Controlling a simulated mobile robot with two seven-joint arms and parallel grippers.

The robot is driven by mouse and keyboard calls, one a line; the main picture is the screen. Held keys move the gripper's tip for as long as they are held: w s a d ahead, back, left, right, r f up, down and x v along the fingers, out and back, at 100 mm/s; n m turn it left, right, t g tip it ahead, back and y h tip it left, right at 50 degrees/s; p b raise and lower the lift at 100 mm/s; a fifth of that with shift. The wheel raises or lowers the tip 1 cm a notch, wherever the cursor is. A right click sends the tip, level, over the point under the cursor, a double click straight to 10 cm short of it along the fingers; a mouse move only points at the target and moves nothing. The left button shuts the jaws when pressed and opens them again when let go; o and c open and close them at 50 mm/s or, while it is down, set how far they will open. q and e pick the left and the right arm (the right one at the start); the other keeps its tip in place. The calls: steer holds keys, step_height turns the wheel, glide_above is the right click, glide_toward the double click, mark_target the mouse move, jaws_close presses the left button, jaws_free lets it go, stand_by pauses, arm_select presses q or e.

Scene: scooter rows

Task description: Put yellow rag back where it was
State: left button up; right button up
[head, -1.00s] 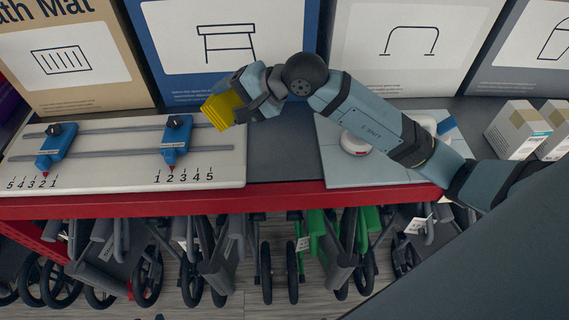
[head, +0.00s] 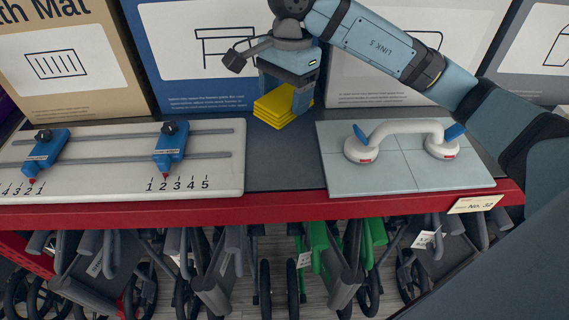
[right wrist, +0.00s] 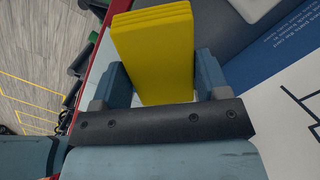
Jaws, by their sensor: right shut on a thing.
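The yellow rag (head: 276,110) is a folded, layered block in the head view, at the back of the dark shelf strip between the white board and the tiled panel. My right gripper (head: 284,92) points down and is shut on its upper part. I cannot tell whether the rag touches the shelf or hangs just above it. In the right wrist view the rag (right wrist: 155,52) sits between the two fingers of the right gripper (right wrist: 160,82) and sticks out past them. My left gripper is not in view.
A white board (head: 215,182) with two blue sliders and numbers lies left. A tiled panel (head: 400,185) with a white suction handle (head: 405,128) lies right. Large boxes stand behind. The dark shelf (head: 283,172) in front of the rag is bare, edged by a red rail (head: 270,210).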

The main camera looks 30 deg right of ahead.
steer(key=p, duration=0.2)
glide_above(283, 171)
steer(key=f, duration=1.2)
steer(key=shift+d+f, duration=0.15)
steer(key=shift+d, duration=0.1)
step_height(283, 171, down, 5)
steer(key=shift+f, duration=0.1)
steer(key=shift+w, duration=0.1)
steer(key=shift+f, duration=0.15)
steer(key=o, duration=0.8)
steer(key=shift+o, duration=0.2)
